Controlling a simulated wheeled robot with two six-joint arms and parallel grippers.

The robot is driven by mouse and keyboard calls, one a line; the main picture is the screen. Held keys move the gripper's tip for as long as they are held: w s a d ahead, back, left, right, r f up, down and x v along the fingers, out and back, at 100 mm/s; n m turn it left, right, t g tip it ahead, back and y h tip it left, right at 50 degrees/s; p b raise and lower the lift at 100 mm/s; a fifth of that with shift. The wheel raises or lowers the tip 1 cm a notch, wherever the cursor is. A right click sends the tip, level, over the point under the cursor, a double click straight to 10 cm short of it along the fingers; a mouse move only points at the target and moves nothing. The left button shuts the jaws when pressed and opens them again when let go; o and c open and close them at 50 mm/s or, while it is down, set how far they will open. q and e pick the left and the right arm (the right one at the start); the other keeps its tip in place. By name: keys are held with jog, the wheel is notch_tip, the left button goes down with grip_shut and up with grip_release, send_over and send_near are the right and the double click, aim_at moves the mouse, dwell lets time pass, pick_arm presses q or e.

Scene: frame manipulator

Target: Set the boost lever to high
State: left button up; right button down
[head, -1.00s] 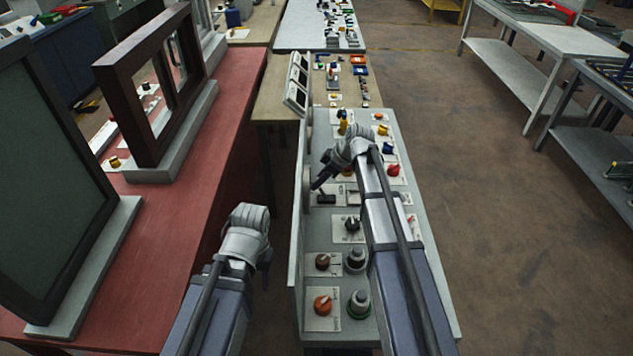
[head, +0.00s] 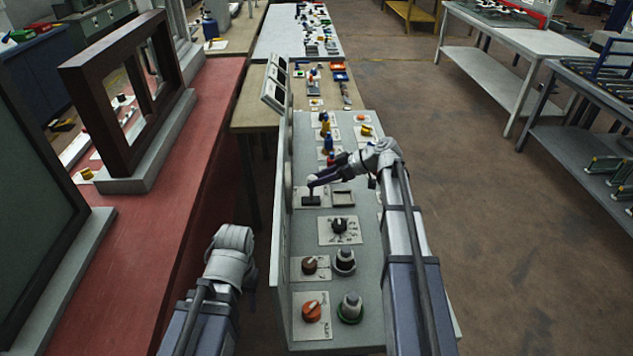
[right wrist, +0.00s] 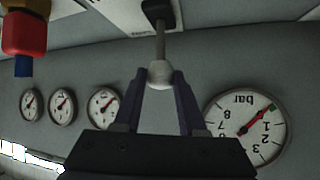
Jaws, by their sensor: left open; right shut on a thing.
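The lever has a dark base (head: 311,200) on a pale plate at the left side of the grey panel. In the right wrist view its thin grey stem (right wrist: 160,45) ends in a round white knob (right wrist: 160,74). My right gripper (head: 314,181) is shut on the knob, reaching in from the right; its dark fingers (right wrist: 161,88) lie on both sides of the knob. The lever stands roughly upright in the head view; the plate's lettering is too small to read. My left gripper (head: 249,276) is open and empty, left of the panel, its fingers partly hidden.
Gauges, one large (right wrist: 247,128), line the upright board. A red table (head: 150,235) stands left.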

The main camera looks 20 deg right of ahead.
jog(key=shift+s, duration=0.15)
jog(key=c, duration=0.8)
grip_release()
jog(key=shift+o, duration=0.2)
jog(key=shift+d+r, duration=0.15)
jog(key=p+v, duration=0.4)
jog(key=v, duration=0.3)
jog(key=shift+d, duration=0.15)
jog(key=shift+c, duration=0.4)
